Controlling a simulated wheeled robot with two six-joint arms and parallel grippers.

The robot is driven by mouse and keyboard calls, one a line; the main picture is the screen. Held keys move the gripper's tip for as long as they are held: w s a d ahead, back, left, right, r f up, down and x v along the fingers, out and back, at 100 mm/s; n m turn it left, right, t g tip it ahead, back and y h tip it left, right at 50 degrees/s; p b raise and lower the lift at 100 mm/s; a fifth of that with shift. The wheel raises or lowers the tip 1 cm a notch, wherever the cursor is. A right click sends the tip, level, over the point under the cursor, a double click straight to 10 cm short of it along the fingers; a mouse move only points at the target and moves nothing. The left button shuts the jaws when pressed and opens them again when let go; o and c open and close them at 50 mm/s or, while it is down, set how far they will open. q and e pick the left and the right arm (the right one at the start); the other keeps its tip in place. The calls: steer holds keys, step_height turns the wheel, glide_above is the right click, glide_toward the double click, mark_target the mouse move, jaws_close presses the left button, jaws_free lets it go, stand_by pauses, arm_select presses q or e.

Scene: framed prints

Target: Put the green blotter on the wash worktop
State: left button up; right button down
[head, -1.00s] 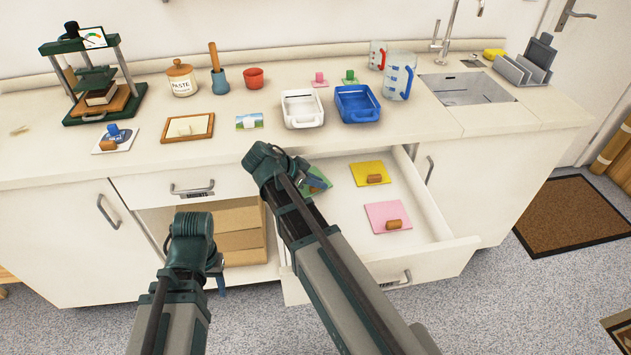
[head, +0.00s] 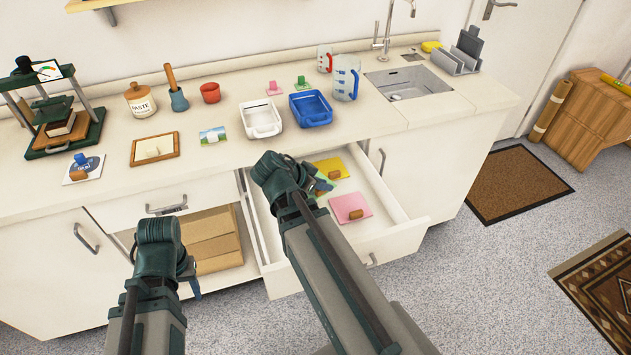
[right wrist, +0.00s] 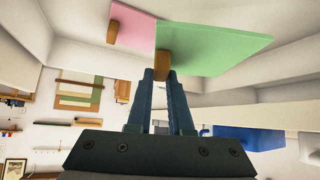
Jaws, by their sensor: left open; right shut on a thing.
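The green blotter (right wrist: 215,48) shows in the right wrist view as a flat green sheet with a wooden knob (right wrist: 163,65). My right gripper (right wrist: 161,76) is shut on that knob. In the head view the right gripper (head: 312,182) is over the open drawer (head: 385,232), and its arm hides most of the green blotter. The wash worktop (head: 437,112) is the pale counter around the sink at the back right. My left gripper (head: 190,278) is open and empty in front of the lower cabinet.
A yellow blotter (head: 337,164) and a pink blotter (head: 350,207) lie in the drawer. A white tray (head: 262,118), blue tray (head: 310,108) and measuring jugs (head: 346,78) stand on the counter. Counter near the sink's front is bare.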

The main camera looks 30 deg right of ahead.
step_height(320, 180, up, 14)
steer(key=p, duration=1.3)
steer(key=shift+f+p, duration=0.15)
steer(key=shift+p, duration=0.2)
steer(key=shift+a, duration=0.1)
